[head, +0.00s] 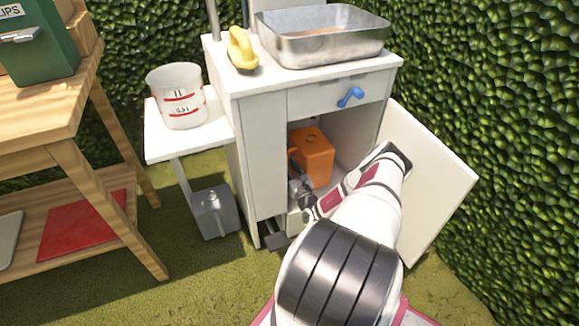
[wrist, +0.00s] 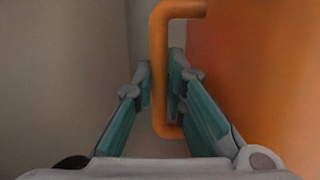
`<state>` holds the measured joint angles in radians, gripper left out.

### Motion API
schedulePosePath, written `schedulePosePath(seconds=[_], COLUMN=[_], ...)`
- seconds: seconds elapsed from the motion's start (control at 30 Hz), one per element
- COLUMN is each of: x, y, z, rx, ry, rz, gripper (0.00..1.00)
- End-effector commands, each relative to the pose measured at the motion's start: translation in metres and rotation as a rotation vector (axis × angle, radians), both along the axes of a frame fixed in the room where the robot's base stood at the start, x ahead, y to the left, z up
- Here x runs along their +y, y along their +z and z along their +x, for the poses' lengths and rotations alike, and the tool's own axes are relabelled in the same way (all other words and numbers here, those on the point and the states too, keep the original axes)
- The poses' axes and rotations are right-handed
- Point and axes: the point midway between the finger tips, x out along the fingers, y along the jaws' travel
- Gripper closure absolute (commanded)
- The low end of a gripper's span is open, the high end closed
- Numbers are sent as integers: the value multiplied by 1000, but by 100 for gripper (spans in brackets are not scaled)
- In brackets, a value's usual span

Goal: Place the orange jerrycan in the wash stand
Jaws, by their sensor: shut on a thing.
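The orange jerrycan (head: 317,158) stands inside the open lower compartment of the white wash stand (head: 265,150). In the wrist view its orange body (wrist: 255,60) fills the right side, and its handle (wrist: 159,75) runs down between the fingers. My gripper (head: 297,172) reaches into the compartment from the front and is shut on the handle. It also shows in the wrist view (wrist: 160,92), with a finger on each side of the handle. My arm hides the lower front of the compartment, so I cannot tell whether the can touches its floor.
The white door (head: 432,180) stands open at the right of my arm. A drawer with a blue handle (head: 350,97) is above the opening. A metal basin (head: 325,40) and yellow object (head: 241,50) sit on top. A white measuring bucket (head: 177,98) stands on the left side shelf.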

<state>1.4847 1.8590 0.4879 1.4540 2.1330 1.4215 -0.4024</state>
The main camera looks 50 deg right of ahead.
Motion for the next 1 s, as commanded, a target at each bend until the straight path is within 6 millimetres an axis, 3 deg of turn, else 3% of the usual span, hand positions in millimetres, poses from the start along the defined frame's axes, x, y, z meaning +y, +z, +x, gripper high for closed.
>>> schedulePosePath(seconds=[0.23, 0.3, 0.37, 0.77, 1.0], x=[0, 0, 0, 1, 23], y=[-2, -2, -2, 2, -4], z=[0, 0, 0, -1, -36], rx=[-1, 0, 0, 1, 3], ry=[0, 0, 0, 0, -3], rz=[-2, 0, 0, 1, 3], gripper=[100, 76, 68, 68, 68])
